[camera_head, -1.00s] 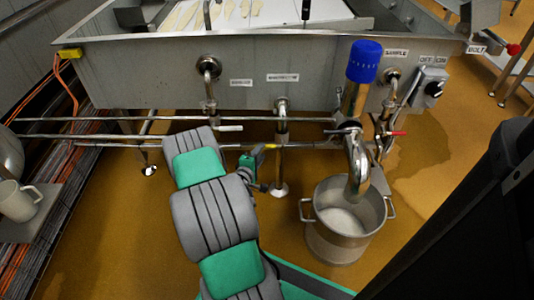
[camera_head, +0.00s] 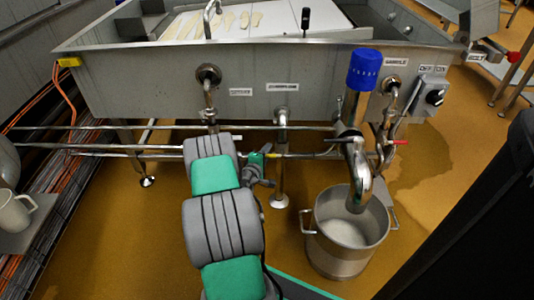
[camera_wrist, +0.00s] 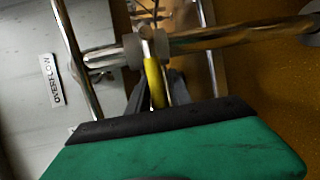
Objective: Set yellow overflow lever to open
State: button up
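The yellow overflow lever (camera_wrist: 153,82) sits between the two grey fingers of my gripper (camera_wrist: 158,92) in the wrist view. Its far end joins a steel valve on a pipe. Whether the fingers press on the lever or only stand beside it is not clear. In the head view my gripper (camera_head: 263,168) is at the overflow pipe (camera_head: 281,135), below the tank's front wall, and a small yellow part of the lever (camera_head: 274,155) shows beside it. The overflow label (camera_wrist: 53,80) is at the left in the wrist view.
The steel tank (camera_head: 150,92) spans the back. A pot (camera_head: 345,255) stands below a curved spout (camera_head: 358,175) at the right, near a blue-capped pipe (camera_head: 364,68) and a red lever (camera_head: 399,142). Horizontal pipes run behind my gripper. Orange floor lies open at the left.

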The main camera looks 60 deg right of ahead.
grip_shut()
dwell(1.1)
